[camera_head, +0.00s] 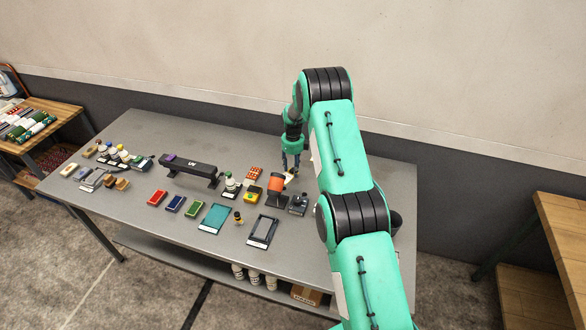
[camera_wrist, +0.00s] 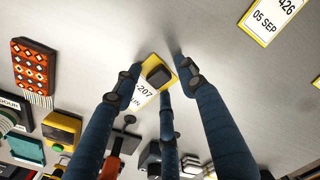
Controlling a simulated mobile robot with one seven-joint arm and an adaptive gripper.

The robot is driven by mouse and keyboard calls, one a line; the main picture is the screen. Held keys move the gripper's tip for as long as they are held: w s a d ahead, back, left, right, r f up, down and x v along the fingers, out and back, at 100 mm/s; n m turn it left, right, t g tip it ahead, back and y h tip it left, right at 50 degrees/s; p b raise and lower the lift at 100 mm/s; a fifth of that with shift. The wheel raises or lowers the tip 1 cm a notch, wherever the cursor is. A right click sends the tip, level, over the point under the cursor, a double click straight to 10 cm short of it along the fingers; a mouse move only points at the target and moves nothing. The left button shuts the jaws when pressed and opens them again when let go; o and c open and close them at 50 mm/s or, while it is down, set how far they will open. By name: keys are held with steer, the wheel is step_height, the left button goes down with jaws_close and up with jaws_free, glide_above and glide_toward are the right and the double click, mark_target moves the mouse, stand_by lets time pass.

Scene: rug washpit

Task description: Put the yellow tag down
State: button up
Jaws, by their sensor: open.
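A second yellow-edged tag (camera_wrist: 272,17) reading "05 SEP" lies apart at the upper right of the wrist view.
A black bench-like stand (camera_head: 190,168) is farther left. Bare table surrounds the tag's upper side.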

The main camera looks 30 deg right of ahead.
step_height(320, 180, up, 12)
stand_by(0.6)
steer(key=shift+r, duration=0.15)
stand_by(0.5)
steer(key=s+a+r+n, duration=0.2)
steer(key=a+r, duration=0.1)
steer(key=r, duration=0.3)
steer(key=s+a+r+n+t, duration=0.1)
steer(key=s+a+r+n, duration=0.15)
steer(key=r, duration=0.45)
steer(key=s+a+r+n, duration=0.2)
steer(key=r+n, duration=0.1)
steer(key=r, duration=0.3)
steer(key=s+a+r+n+t, duration=0.1)
steer(key=s+a+r+n, duration=0.3)
steer(key=s+r, duration=0.35)
steer(key=s+a+r+n+t, duration=0.1)
steer(key=s+a+r+n, duration=0.25)
steer(key=s+r, duration=0.35)
steer(key=s+a+r+n+t, duration=0.1)
steer(key=s+a+r+n, duration=0.3)
steer(key=s, duration=0.5)
steer(key=s+a+r+n, duration=0.4)
steer(key=s, duration=0.4)
steer(key=s+a+f+n+t, duration=0.1)
steer(key=s+a+f+n, duration=0.2)
steer(key=s+n, duration=0.5)
steer(key=s, duration=0.9)
steer(key=shift+t, duration=0.3)
